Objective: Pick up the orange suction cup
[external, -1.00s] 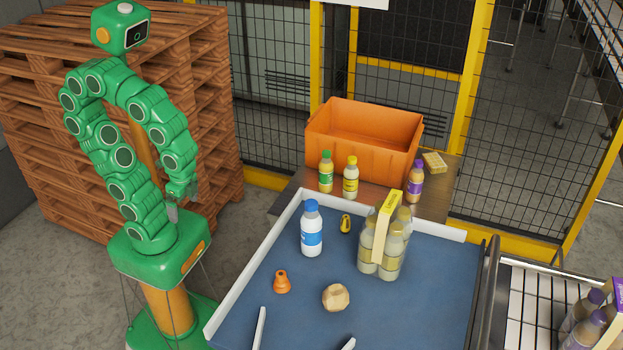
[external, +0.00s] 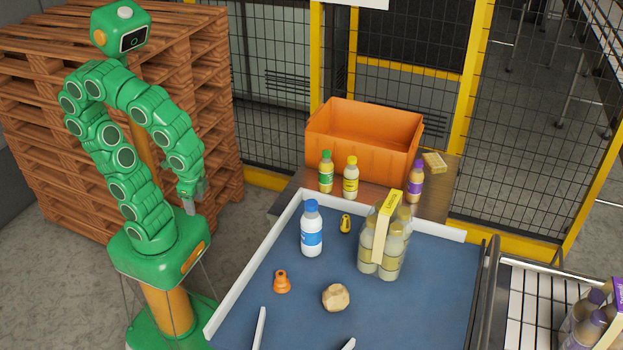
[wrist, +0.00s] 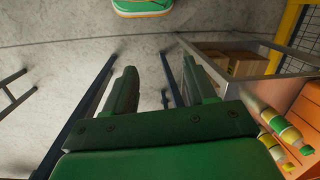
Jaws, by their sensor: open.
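The orange suction cup (external: 281,282) stands on the blue table surface (external: 262,318), near its left side, with a wide base and narrower top. My gripper (external: 190,207) hangs to the upper left of it, outside the white table rim and well apart from the cup. In the wrist view my gripper (wrist: 151,92) shows two green fingers spread apart with nothing between them. The suction cup is not visible in the wrist view.
A blue-capped bottle (external: 311,230), a tan lump (external: 335,297), a small yellow-black item (external: 345,223) and a bottle pack (external: 366,245) stand near the cup. An orange crate (external: 358,152) and several juice bottles stand behind. A white rim (external: 254,262) edges the table.

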